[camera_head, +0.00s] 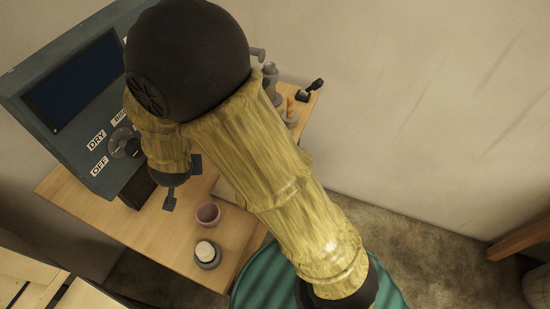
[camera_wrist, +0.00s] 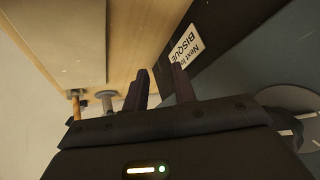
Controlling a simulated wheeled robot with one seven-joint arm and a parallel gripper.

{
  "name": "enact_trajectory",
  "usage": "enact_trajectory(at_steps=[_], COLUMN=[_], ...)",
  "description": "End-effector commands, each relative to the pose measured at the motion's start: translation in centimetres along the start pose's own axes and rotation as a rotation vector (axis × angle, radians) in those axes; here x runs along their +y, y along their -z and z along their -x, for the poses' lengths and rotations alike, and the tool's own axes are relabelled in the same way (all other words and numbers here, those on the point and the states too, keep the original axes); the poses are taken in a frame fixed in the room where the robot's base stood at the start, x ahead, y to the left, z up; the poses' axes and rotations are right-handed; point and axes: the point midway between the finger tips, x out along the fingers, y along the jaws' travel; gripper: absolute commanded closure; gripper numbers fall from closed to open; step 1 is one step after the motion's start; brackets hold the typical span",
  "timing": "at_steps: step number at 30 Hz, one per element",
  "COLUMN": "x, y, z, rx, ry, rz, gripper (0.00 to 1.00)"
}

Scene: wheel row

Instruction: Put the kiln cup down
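A small pinkish cup (camera_head: 208,214) stands upright on the wooden table (camera_head: 240,250). A grey round cup or jar (camera_head: 207,256) with a pale top stands just below it in the head view. I cannot tell which is the kiln cup. My gripper (camera_head: 183,184) is beside the front of the grey-blue kiln box, above the table and up and left of the pinkish cup. In the wrist view my gripper's two dark fingers (camera_wrist: 161,70) stand apart with nothing seen between them. Neither cup can be made out in the wrist view.
The kiln box (camera_head: 75,105) has a dark screen, a knob (camera_head: 124,145) and OFF and DRY labels; a BISQUE label (camera_wrist: 185,45) is close to my fingers. Small items (camera_head: 290,108) stand at the table's back. A green round surface (camera_head: 250,288) is in front.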

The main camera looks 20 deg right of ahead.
Motion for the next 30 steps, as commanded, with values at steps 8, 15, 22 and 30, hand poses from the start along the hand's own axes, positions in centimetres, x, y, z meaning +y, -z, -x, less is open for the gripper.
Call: enact_trajectory(at_steps=[8, 15, 22, 30], x=[9.1, 18.9, 23.9, 23.9], y=[3.0, 1.4, -0.4, -0.4], z=[4.1, 9.3, 12.3, 12.4], rx=[-0.167, -0.325, -0.415, -0.418], ry=[0.056, -0.023, -0.104, -0.105], rz=[0.052, 0.127, 0.167, 0.172], gripper=[0.73, 0.73, 0.73, 0.73])
